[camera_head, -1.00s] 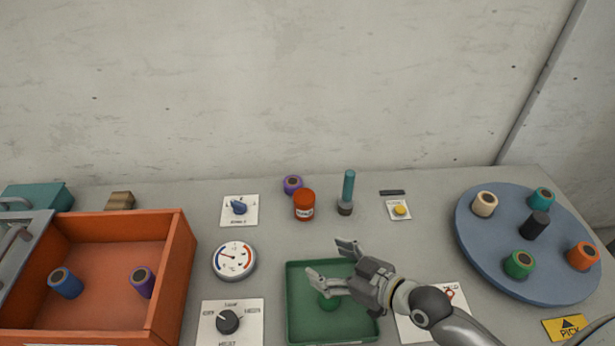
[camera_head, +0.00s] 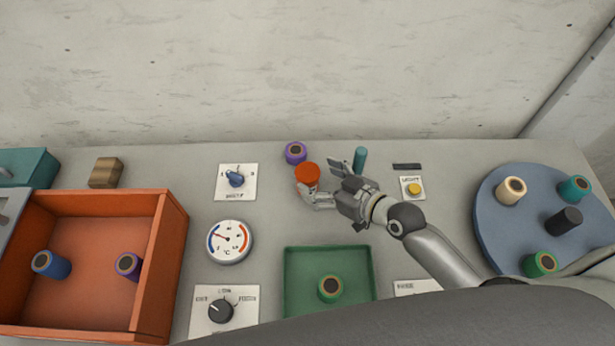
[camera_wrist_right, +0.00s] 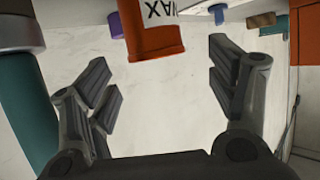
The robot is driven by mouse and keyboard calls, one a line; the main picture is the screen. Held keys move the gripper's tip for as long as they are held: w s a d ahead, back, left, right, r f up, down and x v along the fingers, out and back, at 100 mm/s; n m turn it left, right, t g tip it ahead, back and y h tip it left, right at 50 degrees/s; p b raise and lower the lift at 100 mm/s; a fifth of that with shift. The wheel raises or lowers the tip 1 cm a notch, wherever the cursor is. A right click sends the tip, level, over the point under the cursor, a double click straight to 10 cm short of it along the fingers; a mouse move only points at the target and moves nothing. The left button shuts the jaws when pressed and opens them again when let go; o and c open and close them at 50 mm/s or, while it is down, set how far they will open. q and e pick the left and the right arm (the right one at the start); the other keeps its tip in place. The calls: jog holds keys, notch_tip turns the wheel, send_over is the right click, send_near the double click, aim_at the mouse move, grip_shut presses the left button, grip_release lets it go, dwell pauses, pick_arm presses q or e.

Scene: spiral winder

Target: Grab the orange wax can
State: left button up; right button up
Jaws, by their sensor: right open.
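The orange wax can (camera_head: 308,174) stands on the worktop near the back, in the middle of the head view. In the right wrist view the can (camera_wrist_right: 155,38) shows upside down with part of its "WAX" label, ahead of and between the spread fingers. My right gripper (camera_head: 322,182) is open and empty, with its fingers pointing left at the can. One finger overlaps the can's lower part in the head view; I cannot tell whether it touches. My left gripper is not in view.
A purple spool (camera_head: 295,153) stands just behind the can. A teal post (camera_head: 360,159) stands close behind my right gripper. A green tray (camera_head: 296,262) holds a spool in front. An orange bin (camera_head: 176,234) is at left, a blue turntable (camera_head: 490,211) with spools at right.

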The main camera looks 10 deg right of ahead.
aim_at(308, 172)
jog(key=shift+w+a+f, duration=0.25)
jog(key=shift+w+a, duration=0.05)
jog(key=shift+w, duration=0.3)
jog(key=x, duration=0.3)
jog(key=shift+w+f+p, duration=0.1)
jog(key=shift+w+p, duration=0.05)
jog(key=shift+p, duration=0.2)
jog(key=shift+w+a+f, duration=0.2)
jog(key=shift+w, duration=0.05)
jog(key=shift+c, duration=1)
jog(key=c, duration=0.9)
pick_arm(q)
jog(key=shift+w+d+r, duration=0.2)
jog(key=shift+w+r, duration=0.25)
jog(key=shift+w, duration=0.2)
pick_arm(e)
jog(key=shift+c, duration=0.5)
jog(key=shift+r, duration=0.15)
